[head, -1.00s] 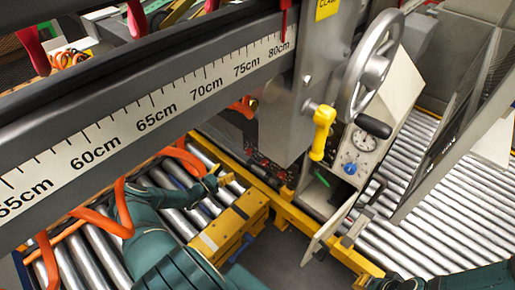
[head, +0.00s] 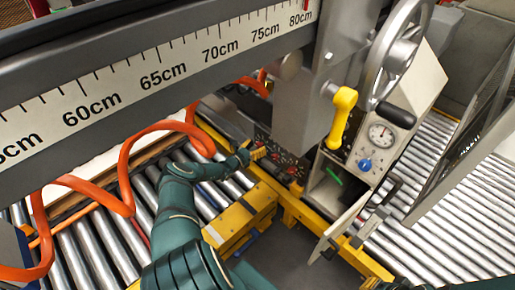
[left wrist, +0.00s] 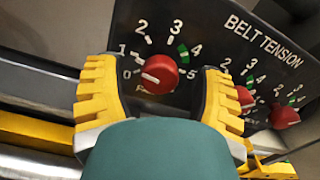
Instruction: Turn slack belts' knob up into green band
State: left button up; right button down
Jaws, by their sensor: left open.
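The black belt tension panel (left wrist: 262,38) fills much of the left wrist view. It carries several red knobs, each with a scale and a green mark between 3 and 4. The nearest red knob (left wrist: 160,72) has its white pointer toward the low end, near 0. A second red knob (left wrist: 245,97) and a third red knob (left wrist: 285,117) stand to its right; their pointers are hard to read. My left gripper (left wrist: 163,92) is open, its yellow fingers on either side of the nearest knob, contact unclear. In the head view my left gripper (head: 258,153) is at the panel (head: 283,160).
A yellow handle (head: 342,115), handwheel (head: 398,50) and gauge box (head: 380,137) stand right of the panel. An orange hose (head: 125,165) loops over rollers at left.

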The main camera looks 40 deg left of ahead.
pick_arm(q)
jog(key=shift+w, duration=0.25)
grip_shut()
